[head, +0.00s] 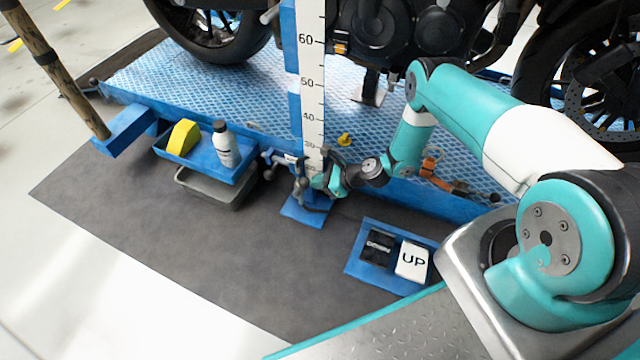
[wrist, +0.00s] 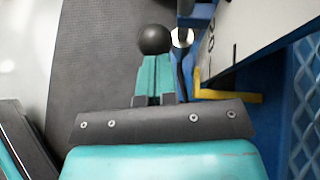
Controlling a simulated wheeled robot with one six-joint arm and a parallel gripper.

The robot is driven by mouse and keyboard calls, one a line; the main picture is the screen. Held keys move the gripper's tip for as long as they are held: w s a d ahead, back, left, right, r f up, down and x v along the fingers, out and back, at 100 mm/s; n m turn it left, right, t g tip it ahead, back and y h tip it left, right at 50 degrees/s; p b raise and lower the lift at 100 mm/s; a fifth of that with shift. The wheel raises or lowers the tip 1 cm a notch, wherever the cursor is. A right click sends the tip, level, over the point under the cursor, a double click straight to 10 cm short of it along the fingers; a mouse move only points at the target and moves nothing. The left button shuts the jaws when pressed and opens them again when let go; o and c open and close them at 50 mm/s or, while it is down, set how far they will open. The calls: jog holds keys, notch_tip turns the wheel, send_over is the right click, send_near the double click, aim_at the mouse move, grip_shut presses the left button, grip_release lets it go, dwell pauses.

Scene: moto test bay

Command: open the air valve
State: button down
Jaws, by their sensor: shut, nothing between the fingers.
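The air valve (head: 301,172) is a dark fitting low on the blue post beside the ruler. In the wrist view a round black knob (wrist: 154,39) sits right at the tips of my gripper (wrist: 155,62); it looks like the valve's handle end. A pale round fitting (wrist: 182,38) is just right of the knob. My gripper's teal fingers are closed together with nothing between them. I cannot tell whether the tips touch the knob. In the head view my gripper (head: 330,187) is beside the valve at the post's foot, and my wrist partly hides that area.
The post carries a white height scale (head: 312,80). A blue tray (head: 205,158) with a yellow block (head: 183,137) and a bottle (head: 225,144) is left of it, above a grey bin (head: 215,187). A pedal plate marked UP (head: 412,261) lies on the dark mat (head: 230,265).

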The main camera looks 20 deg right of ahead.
jog(key=shift+w+a+r, duration=0.15)
jog(key=shift+w+r, duration=0.05)
jog(key=shift+s, duration=0.1)
